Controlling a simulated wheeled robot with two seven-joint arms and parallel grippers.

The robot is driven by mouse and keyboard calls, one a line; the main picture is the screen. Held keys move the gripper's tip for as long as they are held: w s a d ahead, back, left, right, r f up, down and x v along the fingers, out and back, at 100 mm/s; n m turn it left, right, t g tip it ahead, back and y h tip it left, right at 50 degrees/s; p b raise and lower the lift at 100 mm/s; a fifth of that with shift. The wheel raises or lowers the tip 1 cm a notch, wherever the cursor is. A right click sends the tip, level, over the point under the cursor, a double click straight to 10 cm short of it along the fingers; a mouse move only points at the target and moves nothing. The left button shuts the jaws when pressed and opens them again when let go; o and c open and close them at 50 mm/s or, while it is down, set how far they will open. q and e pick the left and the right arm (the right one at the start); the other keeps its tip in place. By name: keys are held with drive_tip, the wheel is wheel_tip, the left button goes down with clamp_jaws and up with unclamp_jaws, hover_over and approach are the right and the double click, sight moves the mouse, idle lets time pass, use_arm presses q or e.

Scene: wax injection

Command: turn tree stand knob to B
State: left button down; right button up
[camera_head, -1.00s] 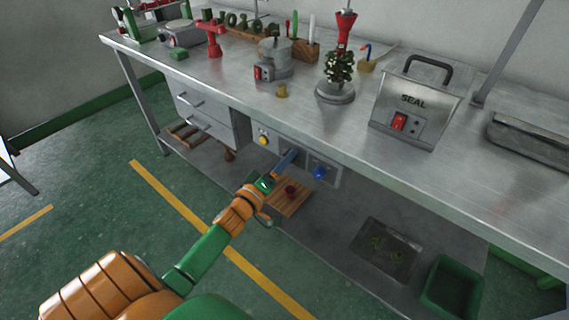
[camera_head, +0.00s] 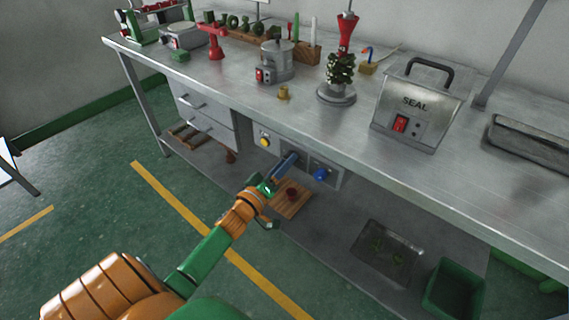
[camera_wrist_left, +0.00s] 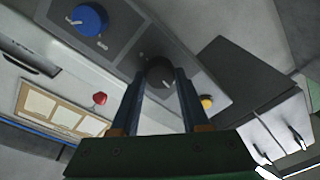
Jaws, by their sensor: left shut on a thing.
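A control panel (camera_head: 305,160) is set under the front edge of the steel bench. It carries a dark round knob (camera_wrist_left: 160,72), a blue knob (camera_head: 320,174) and a yellow button (camera_head: 264,142). My left gripper (camera_head: 290,159) reaches the panel between the yellow button and the blue knob. In the left wrist view its two fingers stand on either side of the dark knob, shut on it. In the head view the fingers hide that knob. The blue knob (camera_wrist_left: 88,19) is free. The knob markings are too small to read. My right gripper is not in view.
The bench top (camera_head: 250,110) above holds a small tree on a round stand (camera_head: 337,94), a sealing machine (camera_head: 416,110) and a grey pot (camera_head: 276,60). On the lower shelf are a wooden board (camera_head: 290,207), a grey tray (camera_head: 386,252) and a green bin (camera_head: 455,290).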

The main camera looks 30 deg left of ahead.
use_arm(q)
drive_tip(key=shift+a+f+n+h+b, duration=0.1)
drive_tip(key=shift+n+h+b, duration=0.5)
drive_tip(key=shift+n, duration=5.25)
drive_tip(key=shift+n+h+b, duration=0.55)
drive_tip(key=shift+n+h, duration=0.05)
drive_tip(key=shift+n, duration=5.3)
drive_tip(key=shift+a+f+n+h+b, duration=0.1)
drive_tip(key=shift+n+h+b, duration=0.5)
drive_tip(key=shift+n, duration=5.25)
drive_tip(key=shift+c, duration=2)
unclamp_jaws()
drive_tip(key=shift+r, duration=0.1)
